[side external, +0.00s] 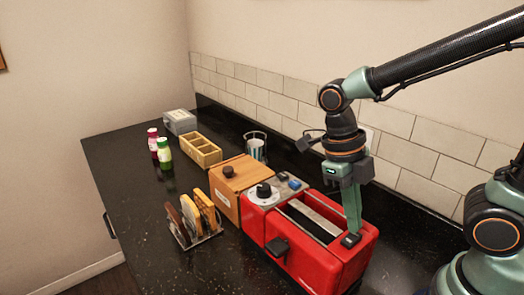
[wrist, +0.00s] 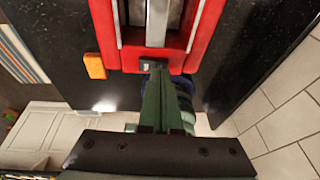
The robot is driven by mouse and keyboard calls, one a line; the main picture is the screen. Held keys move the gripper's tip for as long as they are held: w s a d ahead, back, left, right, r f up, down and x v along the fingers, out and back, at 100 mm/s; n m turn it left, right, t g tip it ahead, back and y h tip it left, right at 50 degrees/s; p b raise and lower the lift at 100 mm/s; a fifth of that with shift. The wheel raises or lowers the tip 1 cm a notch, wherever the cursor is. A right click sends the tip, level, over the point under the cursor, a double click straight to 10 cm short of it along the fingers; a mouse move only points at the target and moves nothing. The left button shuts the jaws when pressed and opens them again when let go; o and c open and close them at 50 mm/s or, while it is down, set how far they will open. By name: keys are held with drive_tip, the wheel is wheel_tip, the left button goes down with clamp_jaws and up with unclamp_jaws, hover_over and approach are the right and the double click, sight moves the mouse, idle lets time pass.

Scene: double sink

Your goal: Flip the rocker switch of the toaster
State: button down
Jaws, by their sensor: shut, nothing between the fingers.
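The red toaster (side external: 310,258) stands on the black counter, with a long slot in its top. It also fills the top middle of the wrist view (wrist: 205,35). A small black rocker switch (side external: 350,241) sits on the toaster's top at the end nearest my arm. The switch shows in the wrist view (wrist: 150,65), partly covered by my fingertips. My gripper (side external: 353,229) points down, shut and empty, with its green fingertips (wrist: 157,73) right at the switch. I cannot tell whether they touch it or which way it is tipped.
A black lever (side external: 277,246) sticks out of the toaster's front side. A wooden box (side external: 238,188), a toast rack (side external: 197,222), a yellow divided tray (side external: 202,150), a striped cup (side external: 256,147) and bottles (side external: 163,153) stand farther off. The tiled wall (side external: 290,108) runs close behind.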

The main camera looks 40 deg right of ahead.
drive_tip(key=shift+f, duration=0.25)
